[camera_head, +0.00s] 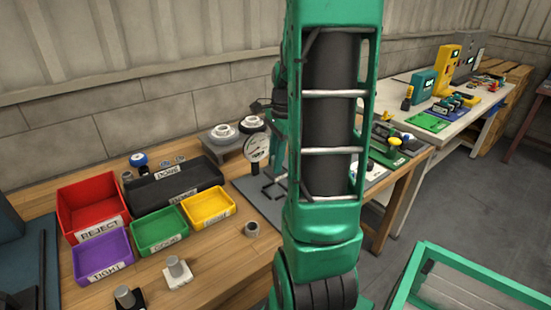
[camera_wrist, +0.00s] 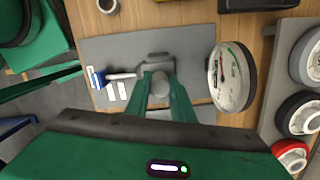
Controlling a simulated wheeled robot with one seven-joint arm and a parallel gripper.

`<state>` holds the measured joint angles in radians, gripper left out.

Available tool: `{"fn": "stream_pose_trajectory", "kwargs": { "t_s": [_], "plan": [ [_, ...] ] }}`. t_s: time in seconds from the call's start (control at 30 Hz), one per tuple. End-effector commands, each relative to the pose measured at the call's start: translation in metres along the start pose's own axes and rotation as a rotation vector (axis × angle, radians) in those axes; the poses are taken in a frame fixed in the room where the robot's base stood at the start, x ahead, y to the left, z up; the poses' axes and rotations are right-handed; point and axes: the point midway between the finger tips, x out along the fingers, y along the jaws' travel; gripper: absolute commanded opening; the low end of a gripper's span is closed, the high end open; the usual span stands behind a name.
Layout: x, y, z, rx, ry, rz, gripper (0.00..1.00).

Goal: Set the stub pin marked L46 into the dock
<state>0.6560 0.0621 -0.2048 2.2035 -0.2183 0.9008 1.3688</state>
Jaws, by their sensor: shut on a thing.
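My gripper (camera_wrist: 157,80) has its two green fingers closed on a grey round-ended piece (camera_wrist: 158,83), probably a stub pin. No L46 mark is legible on it. The piece is over a grey mat (camera_wrist: 100,50) in the wrist view. A dark grey block (camera_wrist: 155,61) shows just beyond the fingertips; I cannot tell whether it is the dock or whether the piece touches it. In the head view my arm hides the gripper and the held piece. Other grey pin-like pieces stand on the bench, one bare (camera_head: 251,229) and one on a white base (camera_head: 177,269).
A dial gauge (camera_wrist: 232,77) stands close right of my fingers. A blue-handled tool (camera_wrist: 97,78) lies left on the mat. Red (camera_head: 90,203), purple (camera_head: 102,254), green (camera_head: 159,230), yellow (camera_head: 207,207) and black (camera_head: 173,184) bins fill the left bench.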

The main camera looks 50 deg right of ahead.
Motion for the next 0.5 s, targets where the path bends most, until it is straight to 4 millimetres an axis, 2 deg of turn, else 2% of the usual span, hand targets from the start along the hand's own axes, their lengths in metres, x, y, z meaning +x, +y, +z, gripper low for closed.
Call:
{"fn": "stream_pose_trajectory", "kwargs": {
  "t_s": [0.5],
  "plan": [
    [0.037, 0.0, -0.003, -0.002, 0.0, 0.001, 0.0]
  ]
}}
